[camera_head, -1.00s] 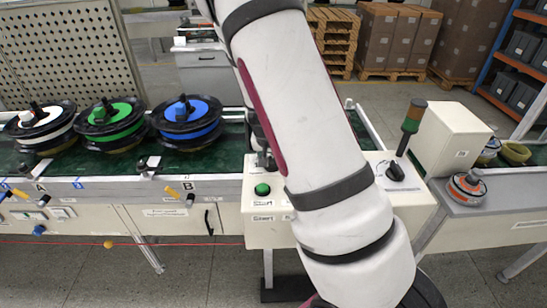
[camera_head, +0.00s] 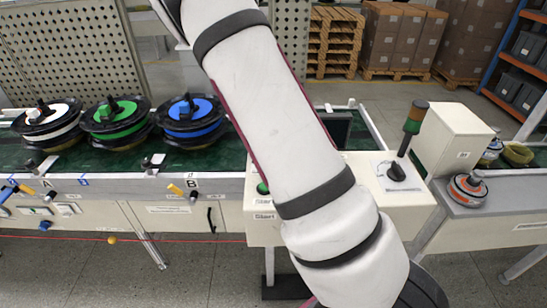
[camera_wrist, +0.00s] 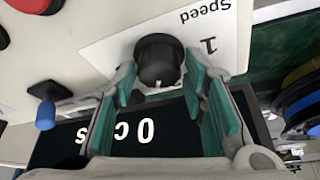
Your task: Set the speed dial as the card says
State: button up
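In the wrist view, a round black dial (camera_wrist: 158,60) sits on a white plate (camera_wrist: 110,48) printed "Speed" and "1", both upside down. A small white mark on the dial faces the bottom of the picture. My gripper (camera_wrist: 160,80) is open, with its teal-padded fingers on either side of the dial's lower part; I cannot tell whether they touch it. A dark display (camera_wrist: 170,130) below shows an upside-down "0" and letters partly covered by a finger. In the head view, my arm hides my gripper. I cannot make out the card.
In the wrist view, a blue-capped lever (camera_wrist: 45,112) and a red button (camera_wrist: 4,38) stand left. In the head view, a black selector knob (camera_head: 396,172) and a signal lamp (camera_head: 414,120) stand right of my arm. White, green (camera_head: 117,112) and blue reels sit left on the conveyor.

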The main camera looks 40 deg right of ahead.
jog(key=v, duration=1.2)
jog(key=shift+o, duration=0.4)
jog(key=shift+w, duration=0.1)
